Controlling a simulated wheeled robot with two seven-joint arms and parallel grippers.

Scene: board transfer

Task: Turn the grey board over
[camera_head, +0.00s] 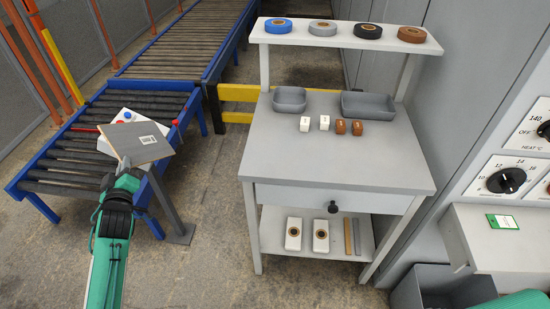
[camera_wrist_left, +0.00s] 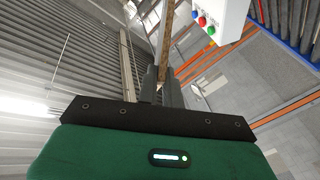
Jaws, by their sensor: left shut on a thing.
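In the left wrist view the board (camera_wrist_left: 167,38) shows edge-on as a thin brown strip between the fingers of my left gripper (camera_wrist_left: 161,85). The board's other face is hidden in the head view. My right gripper is not in view.
A white button box (camera_head: 107,146) stands behind the board; it also shows in the left wrist view (camera_wrist_left: 218,14). A blue-framed roller conveyor (camera_head: 62,165) lies left. A grey workbench (camera_head: 335,165) with trays, small blocks and tape rolls stands right. Open floor lies between.

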